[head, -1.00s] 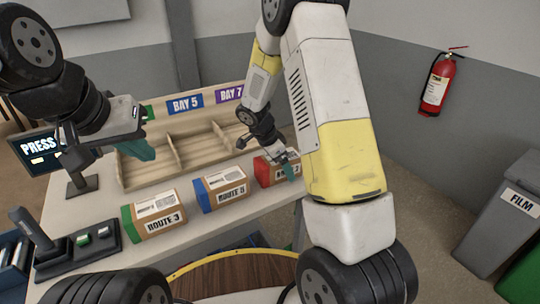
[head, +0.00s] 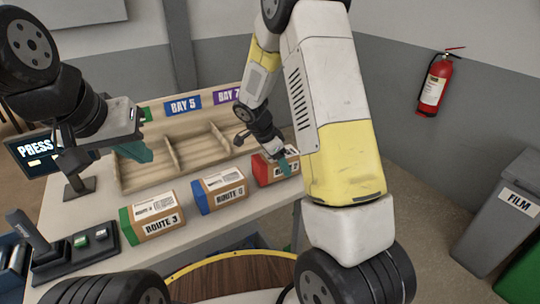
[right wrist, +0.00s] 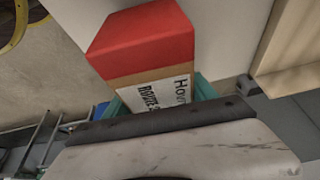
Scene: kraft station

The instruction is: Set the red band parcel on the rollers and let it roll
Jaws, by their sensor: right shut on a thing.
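The red band parcel (head: 262,170) is a brown box with a red end, at the right end of a row on the table. My right gripper (head: 283,162) is shut on it from above; my right arm hides part of the box. In the right wrist view the red end (right wrist: 140,40) and a white label show, with teal fingers of the right gripper (right wrist: 160,98) on both sides. My left gripper (head: 137,150) hangs empty above the table at left, teal fingers seen side-on; its opening is unclear. I cannot make out the rollers for sure.
A blue band parcel (head: 219,191) and a green band parcel (head: 152,217) stand left of the red one. A wooden bay rack (head: 140,178) stands behind them. A screen reading PRESS (head: 38,149) and a button box (head: 75,250) are at left. A grey FILM bin (head: 500,215) stands right.

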